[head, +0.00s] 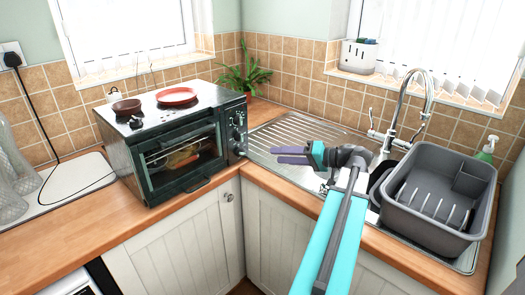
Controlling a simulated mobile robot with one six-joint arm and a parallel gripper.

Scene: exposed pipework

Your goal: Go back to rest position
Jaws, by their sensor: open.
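My gripper (291,154) is at the middle of the head view, above the sink's draining board (300,132). Its two purple-grey fingers point left and are a little apart, with nothing between them. My turquoise and grey arm reaches up to it from the bottom edge. The gripper is just to the right of the toaster oven (172,148), which stands on the worktop corner. Food shows behind the oven's glass.
On the oven top are a red plate (177,96) and a brown bowl (126,107). A grey dish rack (438,192) sits over the sink at the right, near the tall tap (427,95). A plant (245,75) stands in the corner. Bare worktop (100,227) runs along the front left.

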